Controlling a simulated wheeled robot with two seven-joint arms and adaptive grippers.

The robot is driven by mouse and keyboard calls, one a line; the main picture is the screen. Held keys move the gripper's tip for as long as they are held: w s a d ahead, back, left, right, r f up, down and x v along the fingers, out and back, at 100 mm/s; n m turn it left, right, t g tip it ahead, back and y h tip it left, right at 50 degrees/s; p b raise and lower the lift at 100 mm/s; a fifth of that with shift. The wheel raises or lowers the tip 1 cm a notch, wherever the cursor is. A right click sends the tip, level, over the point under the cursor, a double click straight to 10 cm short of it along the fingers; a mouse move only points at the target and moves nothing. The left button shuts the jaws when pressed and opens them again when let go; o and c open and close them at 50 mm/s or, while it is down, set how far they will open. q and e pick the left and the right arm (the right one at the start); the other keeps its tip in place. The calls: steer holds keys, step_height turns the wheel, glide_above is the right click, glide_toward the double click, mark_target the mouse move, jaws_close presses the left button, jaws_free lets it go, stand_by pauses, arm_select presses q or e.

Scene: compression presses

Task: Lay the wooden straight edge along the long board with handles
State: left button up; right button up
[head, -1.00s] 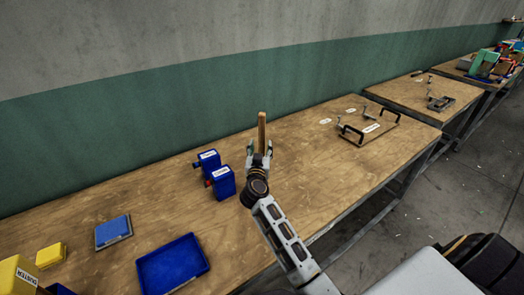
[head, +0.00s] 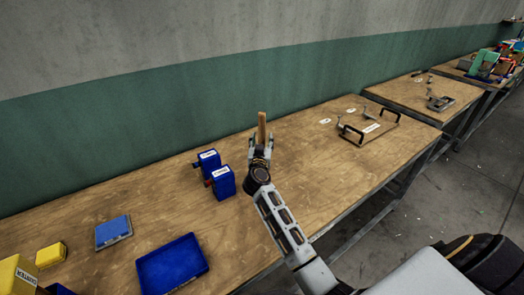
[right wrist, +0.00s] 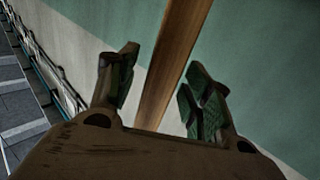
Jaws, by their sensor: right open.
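The wooden straight edge (head: 262,126) is a narrow brown strip that stands up from my right gripper (head: 260,151) in the head view. My right gripper is open, with the strip between its fingers. In the right wrist view the strip (right wrist: 174,62) runs between the two spread fingers (right wrist: 162,88), with a gap showing on both sides. Its lower end is hidden by the gripper. My left gripper is not in view.
Two blue labelled boxes (head: 222,183) stand just left of my right gripper. A blue tray (head: 190,284), a blue block (head: 113,230) and yellow boxes (head: 51,255) are at the front left. Bench top (head: 310,165) is clear between gripper and board. The wall (head: 170,108) stands behind.

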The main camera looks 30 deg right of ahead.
steer(key=shift+w+d, duration=0.25)
steer(key=shift+w, duration=0.1)
steer(key=shift+c, duration=0.3)
jaws_close()
